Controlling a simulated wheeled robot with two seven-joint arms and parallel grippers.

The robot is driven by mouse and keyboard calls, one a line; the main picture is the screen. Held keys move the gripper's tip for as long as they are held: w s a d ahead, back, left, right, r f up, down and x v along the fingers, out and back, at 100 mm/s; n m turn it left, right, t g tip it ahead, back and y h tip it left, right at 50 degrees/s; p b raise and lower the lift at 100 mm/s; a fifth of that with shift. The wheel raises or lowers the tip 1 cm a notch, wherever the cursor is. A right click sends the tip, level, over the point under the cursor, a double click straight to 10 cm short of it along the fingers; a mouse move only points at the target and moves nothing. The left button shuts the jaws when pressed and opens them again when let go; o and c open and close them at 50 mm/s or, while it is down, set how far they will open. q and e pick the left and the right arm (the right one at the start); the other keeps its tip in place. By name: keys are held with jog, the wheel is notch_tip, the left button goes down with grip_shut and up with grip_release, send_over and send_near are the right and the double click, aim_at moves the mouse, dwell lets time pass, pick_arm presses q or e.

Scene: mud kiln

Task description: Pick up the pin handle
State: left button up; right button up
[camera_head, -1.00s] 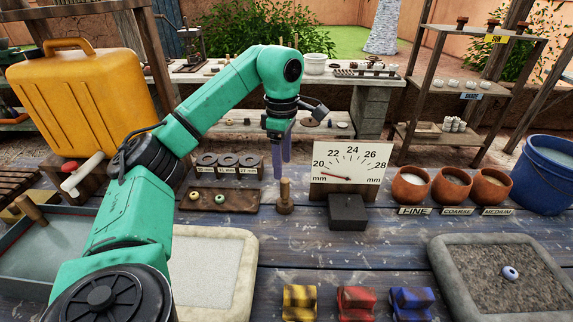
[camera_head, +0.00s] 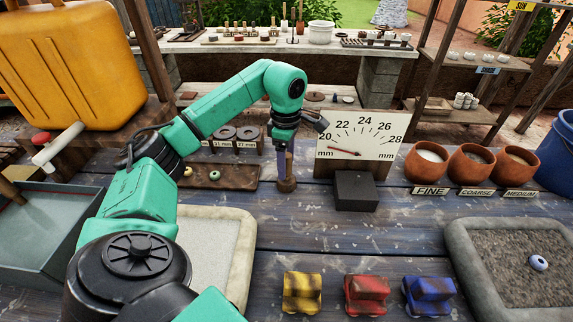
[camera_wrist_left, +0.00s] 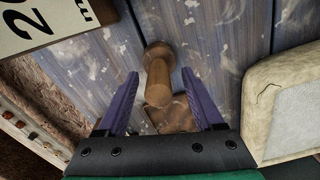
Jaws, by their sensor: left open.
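The pin handle, a small wooden handle on a round base (camera_head: 288,184), stands upright on the blue plank table. My left gripper (camera_head: 285,160) points down right at it in the head view and hides part of its upper end. In the left wrist view the handle (camera_wrist_left: 158,82) lies between the two purple fingers of my left gripper (camera_wrist_left: 157,100). The fingers are spread, with a gap on each side of the handle. My right gripper is not in view.
A gauge board (camera_head: 358,139) with a dark block (camera_head: 355,191) stands right of the handle. A pale slab (camera_head: 245,255) and coloured blocks (camera_head: 366,295) lie nearer. Clay pots (camera_head: 428,163) stand at right.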

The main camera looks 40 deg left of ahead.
pick_arm(q)
jog(key=shift+f, duration=0.5)
grip_shut()
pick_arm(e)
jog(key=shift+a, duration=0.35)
pick_arm(q)
notch_tip(320, 180, up, 8)
jog(key=shift+w+f+p, duration=0.1)
jog(key=shift+f+p, duration=0.05)
jog(key=shift+p, duration=0.5)
notch_tip(320, 180, up, 12)
jog(key=p, duration=0.7)
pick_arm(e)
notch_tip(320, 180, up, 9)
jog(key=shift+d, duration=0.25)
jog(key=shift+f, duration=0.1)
